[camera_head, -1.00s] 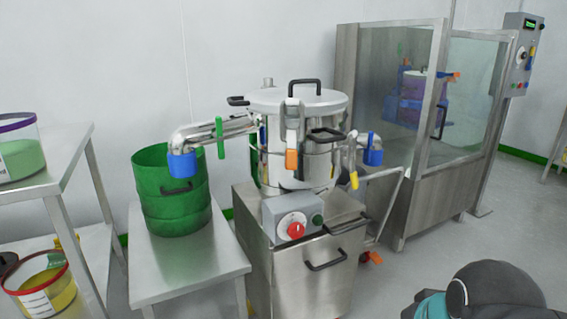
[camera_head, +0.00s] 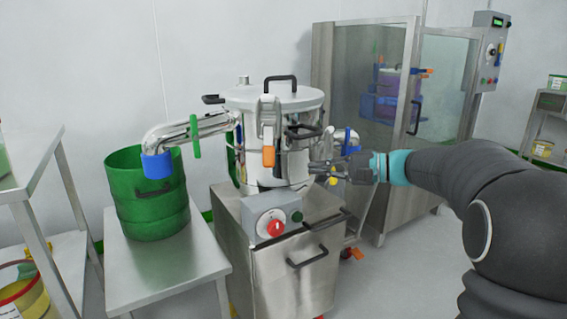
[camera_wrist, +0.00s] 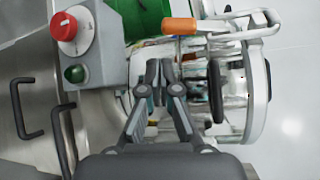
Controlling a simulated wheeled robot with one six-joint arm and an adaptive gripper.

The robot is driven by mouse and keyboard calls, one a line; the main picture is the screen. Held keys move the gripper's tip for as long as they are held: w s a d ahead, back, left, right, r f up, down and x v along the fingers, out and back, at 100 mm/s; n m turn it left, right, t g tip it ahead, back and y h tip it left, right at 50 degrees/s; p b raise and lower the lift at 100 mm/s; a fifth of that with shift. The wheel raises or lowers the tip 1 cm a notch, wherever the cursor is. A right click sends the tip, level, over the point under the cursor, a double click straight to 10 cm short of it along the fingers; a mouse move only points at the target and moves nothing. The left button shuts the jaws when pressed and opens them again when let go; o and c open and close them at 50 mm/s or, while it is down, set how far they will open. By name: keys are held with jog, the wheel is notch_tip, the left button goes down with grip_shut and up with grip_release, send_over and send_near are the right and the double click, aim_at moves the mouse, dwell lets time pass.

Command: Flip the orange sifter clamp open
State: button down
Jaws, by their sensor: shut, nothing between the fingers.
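The orange sifter clamp (camera_head: 268,156) hangs on the front of the round steel sifter (camera_head: 262,174), its orange grip at the lower end of a grey bracket that reaches to the lid. In the wrist view the orange grip (camera_wrist: 180,26) lies above the fingertips, with its metal loop running to the right. My gripper (camera_head: 316,170) is shut and empty, to the right of the clamp and slightly lower, near the sifter's side. In the wrist view my gripper (camera_wrist: 161,72) points toward the sifter, apart from the orange grip.
A control box with a red knob (camera_head: 275,227) sits below the sifter. A black handle (camera_head: 303,131) juts out near the clamp. A green bin (camera_head: 147,195) stands on a steel table at left. A glass-fronted cabinet (camera_head: 365,150) stands behind, right.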

aim_at(268, 148)
jog(key=x, duration=0.3)
jog(key=w+x, duration=0.1)
jog(key=x, duration=0.2)
jog(key=r+x, duration=0.1)
jog(key=x, duration=0.3)
jog(key=shift+w+d, duration=0.2)
jog(key=shift+w, duration=0.15)
